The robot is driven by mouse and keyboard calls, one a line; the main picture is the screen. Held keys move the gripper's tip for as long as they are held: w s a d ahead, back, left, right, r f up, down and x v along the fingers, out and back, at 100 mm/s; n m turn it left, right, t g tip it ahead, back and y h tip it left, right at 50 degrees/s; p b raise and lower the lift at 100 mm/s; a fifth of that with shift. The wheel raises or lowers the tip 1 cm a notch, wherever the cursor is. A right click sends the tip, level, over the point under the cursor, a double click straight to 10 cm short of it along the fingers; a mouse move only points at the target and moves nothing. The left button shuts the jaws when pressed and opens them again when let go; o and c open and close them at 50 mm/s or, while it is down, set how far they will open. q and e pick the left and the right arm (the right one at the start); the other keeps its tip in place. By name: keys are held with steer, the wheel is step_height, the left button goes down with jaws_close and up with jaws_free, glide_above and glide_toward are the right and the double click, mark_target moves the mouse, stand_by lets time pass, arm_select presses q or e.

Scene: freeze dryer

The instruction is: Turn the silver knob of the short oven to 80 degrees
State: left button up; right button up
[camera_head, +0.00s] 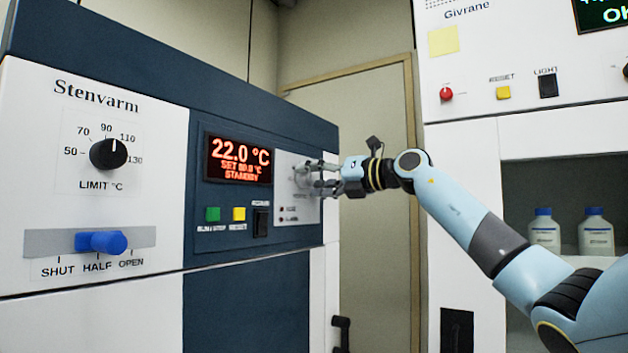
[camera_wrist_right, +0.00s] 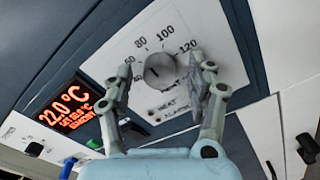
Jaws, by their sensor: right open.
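The short oven (camera_head: 255,275) is the dark blue and white unit labelled Stenvarm. Its silver knob (camera_wrist_right: 159,70) shows in the right wrist view, on a white plate with a printed scale that includes 80, 100 and 120. I cannot read surely where the knob's pointer stands. My right gripper (camera_wrist_right: 163,74) is open, with one finger on each side of the knob; contact is not clear. In the head view my right gripper (camera_head: 318,177) is at that plate (camera_head: 298,212) and largely hides the knob. My left gripper is not in view.
The red display (camera_head: 238,160) reads 22.0 °C and STANDBY; its set line is blurred. A green button (camera_head: 212,214), yellow button (camera_head: 239,214) and black switch (camera_head: 261,222) sit below. A black limit knob (camera_head: 108,154) and blue slider (camera_head: 101,242) are at left. White bottles stand right.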

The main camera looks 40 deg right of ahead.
steer(key=v, duration=0.7)
steer(key=shift+s, duration=0.15)
steer(key=shift+f, duration=0.1)
